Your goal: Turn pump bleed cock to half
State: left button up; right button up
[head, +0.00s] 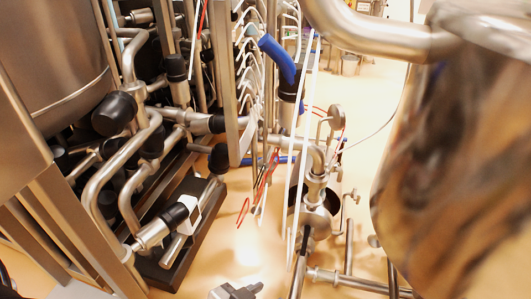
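A steel pump-like body (316,222) stands low in the middle right, with pipes rising from it. A small steel fitting with a short handle (354,196) sits just to its right. It may be the bleed cock, but it is too small to read its setting. A grey gripper part (236,291) shows at the bottom edge, left of centre. It looks like my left gripper, cut off by the frame, and I cannot see whether its fingers are open. It is apart from the pump and the fitting. My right gripper is not in view.
A large shiny steel vessel (455,170) fills the right side. Dense pipework with black-capped valves (114,114) stands at the left beside another steel tank (50,60). Thin white rods (303,150) cross in front of the pump. Bare tan floor (222,235) lies between.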

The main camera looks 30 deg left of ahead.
aim_at(330, 165)
jog(key=z, duration=0.1)
jog(key=i, duration=0.35)
jog(key=z, duration=0.85)
